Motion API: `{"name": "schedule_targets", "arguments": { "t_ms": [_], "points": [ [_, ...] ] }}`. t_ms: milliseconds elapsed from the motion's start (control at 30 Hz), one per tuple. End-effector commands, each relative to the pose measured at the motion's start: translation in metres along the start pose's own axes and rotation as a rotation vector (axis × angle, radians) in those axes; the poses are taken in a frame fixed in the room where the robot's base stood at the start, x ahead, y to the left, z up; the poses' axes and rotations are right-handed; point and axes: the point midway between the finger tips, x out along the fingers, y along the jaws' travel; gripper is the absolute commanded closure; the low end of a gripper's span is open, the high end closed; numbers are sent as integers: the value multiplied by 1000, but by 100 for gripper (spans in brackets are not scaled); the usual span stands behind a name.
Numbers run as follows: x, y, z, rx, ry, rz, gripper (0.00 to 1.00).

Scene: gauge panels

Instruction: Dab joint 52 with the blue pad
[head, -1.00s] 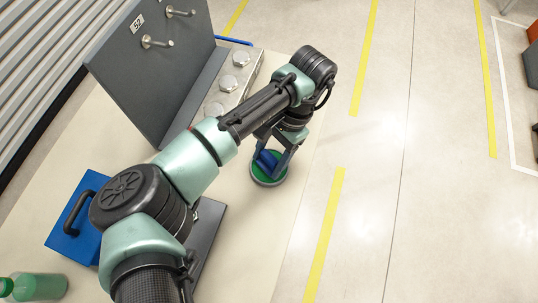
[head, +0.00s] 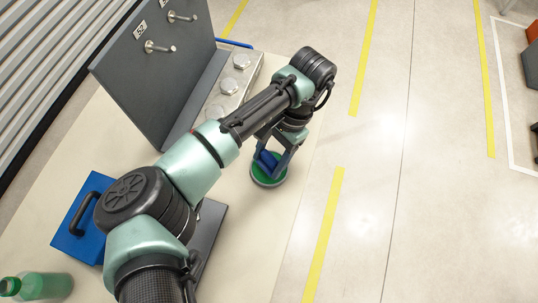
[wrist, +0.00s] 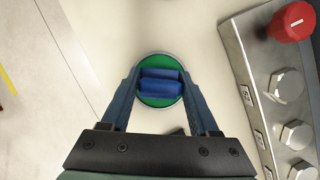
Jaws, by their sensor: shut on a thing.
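The blue pad (wrist: 160,83) is a blue block between my gripper's fingers (wrist: 160,90) in the wrist view. My gripper is shut on it from both sides. The pad is over or in a round green dish (wrist: 158,59) with a grey rim; I cannot tell whether it touches the dish's green surface. In the head view my gripper (head: 272,157) points down at the dish (head: 266,181) near the table's right edge. The dark upright panel (head: 150,85) bears a tag (head: 140,29) that seems to read 52, beside a metal joint (head: 158,48) sticking out.
A second metal joint (head: 183,16) sticks out farther along the panel. A metal block with large bolts (wrist: 286,84) and a red knob (wrist: 290,22) stands close to the dish. A blue box (head: 81,235) with a black handle and a green bottle (head: 35,287) are at lower left.

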Motion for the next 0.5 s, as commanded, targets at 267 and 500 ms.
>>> {"name": "schedule_targets", "arguments": {
  "t_ms": [267,500],
  "points": [
    [-25,0,10,0,1,-1,83],
    [-41,0,17,0,1,-2,83]
  ]
}}
